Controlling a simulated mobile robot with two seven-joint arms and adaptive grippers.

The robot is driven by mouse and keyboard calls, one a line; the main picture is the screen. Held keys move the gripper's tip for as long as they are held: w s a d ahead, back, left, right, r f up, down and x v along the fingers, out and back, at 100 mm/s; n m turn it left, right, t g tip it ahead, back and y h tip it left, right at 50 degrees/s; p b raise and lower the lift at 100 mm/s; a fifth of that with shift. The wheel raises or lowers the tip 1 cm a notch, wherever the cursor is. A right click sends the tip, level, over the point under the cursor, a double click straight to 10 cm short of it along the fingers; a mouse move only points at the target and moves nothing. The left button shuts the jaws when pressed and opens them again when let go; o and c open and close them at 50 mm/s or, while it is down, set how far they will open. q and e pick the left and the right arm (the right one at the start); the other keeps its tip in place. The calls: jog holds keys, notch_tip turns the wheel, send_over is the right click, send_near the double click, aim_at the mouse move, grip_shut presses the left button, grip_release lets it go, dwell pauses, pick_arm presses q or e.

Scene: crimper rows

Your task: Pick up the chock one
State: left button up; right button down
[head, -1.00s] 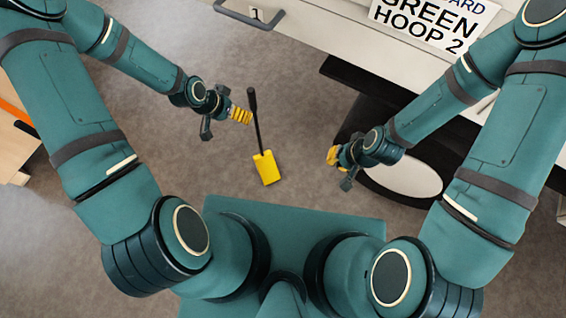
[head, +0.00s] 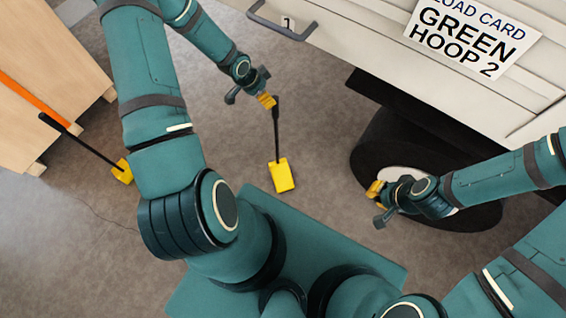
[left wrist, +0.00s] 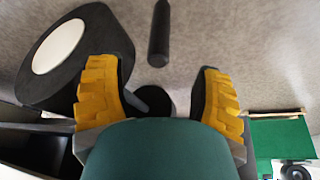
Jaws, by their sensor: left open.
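A yellow chock (head: 281,174) with an upright black handle stands on the floor, in the middle of the head view. My left gripper (head: 266,101) is open beside the top of that handle, just to its left. In the left wrist view the open fingers (left wrist: 158,95) are wide apart and the black handle (left wrist: 159,35) shows in the gap, not gripped. A second yellow chock (head: 122,171) with a long black handle stands farther left, partly behind my left arm. My right gripper (head: 376,190) is by the wheel; its finger opening is unclear.
A white trailer side (head: 380,60) with a grey handle and a load card (head: 470,35) reading GREEN HOOP 2 is at upper right. A black wheel (head: 365,160) is below it. A wooden crate (head: 60,75) with an orange strip stands at left. Floor around the middle chock is clear.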

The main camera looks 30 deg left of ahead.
pick_arm(q)
jog(key=x, duration=0.2)
jog(key=b+x, duration=0.1)
jog(key=x, duration=0.2)
jog(key=b+x, duration=0.1)
jog(key=x, duration=0.1)
jog(key=shift+w+d+f, duration=0.15)
jog(key=shift+w+d, duration=0.2)
jog(key=shift+w, duration=0.15)
grip_shut()
